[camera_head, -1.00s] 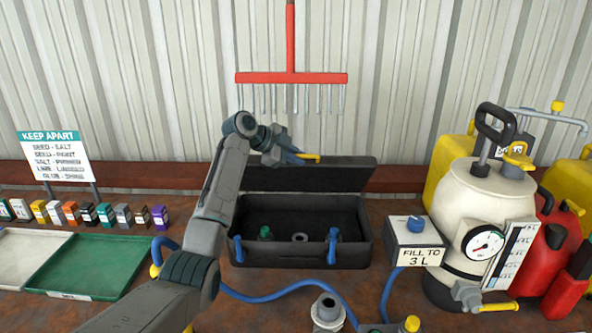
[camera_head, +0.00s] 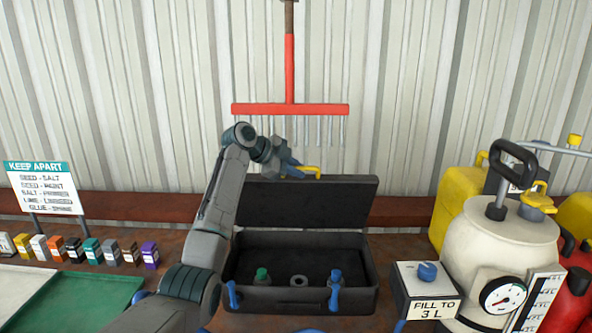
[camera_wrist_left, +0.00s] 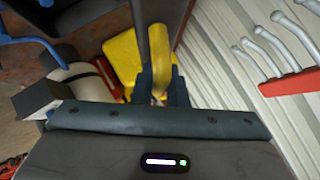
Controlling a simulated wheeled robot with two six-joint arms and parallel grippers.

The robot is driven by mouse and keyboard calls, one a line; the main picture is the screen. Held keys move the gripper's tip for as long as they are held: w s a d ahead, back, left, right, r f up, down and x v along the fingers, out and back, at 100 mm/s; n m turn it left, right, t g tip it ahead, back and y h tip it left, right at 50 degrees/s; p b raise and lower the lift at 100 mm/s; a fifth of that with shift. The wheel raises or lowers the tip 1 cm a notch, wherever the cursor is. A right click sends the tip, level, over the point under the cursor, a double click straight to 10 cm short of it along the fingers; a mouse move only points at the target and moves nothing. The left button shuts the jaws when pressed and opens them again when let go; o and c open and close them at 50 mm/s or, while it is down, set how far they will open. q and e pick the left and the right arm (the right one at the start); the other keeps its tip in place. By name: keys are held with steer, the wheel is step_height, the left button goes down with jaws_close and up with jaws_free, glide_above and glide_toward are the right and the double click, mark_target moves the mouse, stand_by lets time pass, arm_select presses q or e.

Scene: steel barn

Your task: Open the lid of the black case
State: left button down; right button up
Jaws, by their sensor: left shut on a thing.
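The black case (camera_head: 300,308) stands on the bench with its lid (camera_head: 320,203) raised behind the open body. Two blue latches hang at the case front, the left latch (camera_head: 233,294) and the right latch (camera_head: 334,294). A green-topped item (camera_head: 262,277) and a grey ring (camera_head: 299,281) lie inside the case. My right gripper is out of view.
A white pressure tank (camera_head: 510,240) and a "FILL TO 3 L" box (camera_head: 426,290) stand right of the case. Small labelled packets (camera_head: 92,250) and a green tray (camera_head: 85,300) are at left. A red rake (camera_head: 290,108) hangs on the wall behind the lid.

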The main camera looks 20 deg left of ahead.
arm_select(q)
steer(key=c, duration=1.5)
jaws_free()
steer(key=shift+o, duration=0.2)
steer(key=shift+s+a+r+b, duration=0.15)
steer(key=shift+s+a+b, duration=0.15)
steer(key=shift+a+b, duration=0.05)
steer(key=b+v, duration=0.3)
steer(key=v, duration=0.6)
steer(key=shift+s+a+r+b, duration=0.15)
steer(key=shift+r+b, duration=0.2)
